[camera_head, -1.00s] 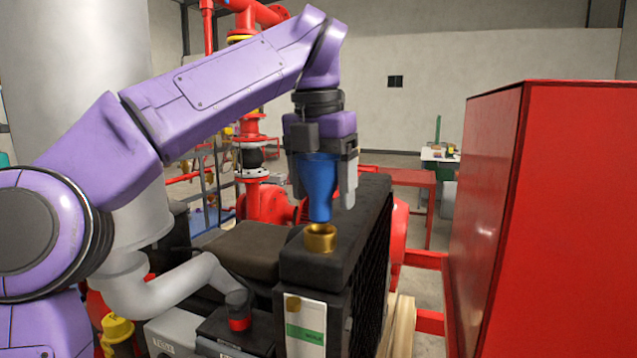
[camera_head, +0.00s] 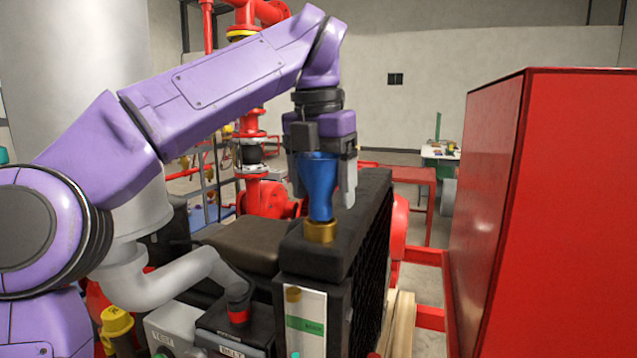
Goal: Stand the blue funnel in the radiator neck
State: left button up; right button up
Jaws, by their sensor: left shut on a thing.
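The blue funnel (camera_head: 321,187) is upright, wide end up, between the fingers of my left gripper (camera_head: 323,180), which is shut on it. The brass radiator neck (camera_head: 320,232) stands on top of the black radiator (camera_head: 345,238). The funnel's narrow lower end meets the neck's top and its tip is hidden, seemingly inside the rim. My right gripper is not in view.
A large red cabinet (camera_head: 560,210) fills the right side. Red pipework (camera_head: 262,195) stands behind. A small table (camera_head: 440,153) is far back.

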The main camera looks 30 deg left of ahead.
pick_arm(q)
jog(key=shift+f+b, duration=0.8)
jog(key=shift+f, duration=0.3)
jog(key=o, duration=1.1)
jog(key=shift+o, duration=0.2)
jog(key=r+p, duration=0.2)
jog(key=r, duration=0.1)
jog(key=s+r+p, duration=0.1)
jog(key=r+p, duration=0.1)
jog(key=r, duration=0.2)
jog(key=r+p, duration=0.2)
jog(key=r, duration=0.1)
jog(key=shift+s+r, duration=0.2)
jog(key=shift+r, duration=0.2)
jog(key=shift+w+f, duration=0.15)
